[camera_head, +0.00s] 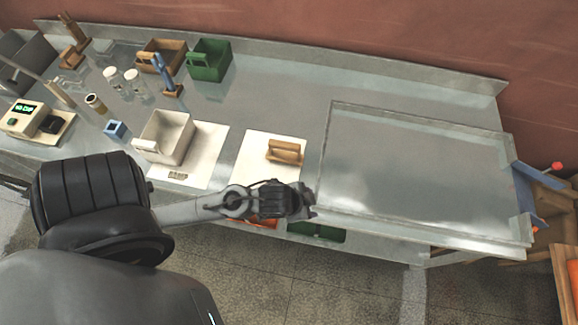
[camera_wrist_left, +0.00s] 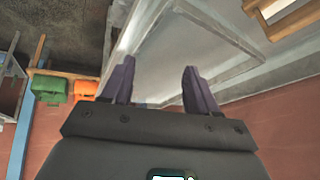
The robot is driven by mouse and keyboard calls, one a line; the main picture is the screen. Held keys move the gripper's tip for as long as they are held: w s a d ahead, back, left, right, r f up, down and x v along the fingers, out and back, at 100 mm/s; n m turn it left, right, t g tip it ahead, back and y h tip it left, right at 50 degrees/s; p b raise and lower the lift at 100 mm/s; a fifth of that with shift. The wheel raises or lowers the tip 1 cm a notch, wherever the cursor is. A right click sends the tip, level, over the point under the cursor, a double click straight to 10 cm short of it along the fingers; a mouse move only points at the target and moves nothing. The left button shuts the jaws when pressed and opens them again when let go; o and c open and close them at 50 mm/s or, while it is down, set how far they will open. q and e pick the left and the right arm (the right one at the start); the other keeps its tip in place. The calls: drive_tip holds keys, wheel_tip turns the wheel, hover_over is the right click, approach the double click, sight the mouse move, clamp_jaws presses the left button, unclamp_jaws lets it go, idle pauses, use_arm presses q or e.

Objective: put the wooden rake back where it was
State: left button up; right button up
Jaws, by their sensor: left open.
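A small wooden piece (camera_head: 285,150), which may be the wooden rake, lies on a white mat (camera_head: 262,177) near the middle of the bench. Part of a wooden piece (camera_wrist_left: 272,34) also shows at the top right of the left wrist view. My left gripper (camera_head: 310,200) is at the bench's front edge, in front and a little right of that mat. In the left wrist view its two dark fingers (camera_wrist_left: 160,85) are spread with nothing between them. My right gripper is not in view.
A large shallow metal tray (camera_head: 420,118) fills the bench's right side. A cream bin (camera_head: 160,138), a brown bin (camera_head: 163,52), a green bin (camera_head: 211,58), a blue tool (camera_head: 163,72), jars and a scale (camera_head: 25,118) stand to the left. Green and orange bins hang below the front edge.

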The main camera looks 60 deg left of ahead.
use_arm(q)
drive_tip(key=s+r+n+g, duration=0.1)
drive_tip(key=s+n+g, duration=0.1)
drive_tip(key=s, duration=0.4)
drive_tip(key=shift+r, duration=0.4)
wheel_tip(320, 180, up, 5)
drive_tip(key=p, duration=0.4)
drive_tip(key=shift+f+p, duration=0.1)
drive_tip(key=shift+p, duration=0.3)
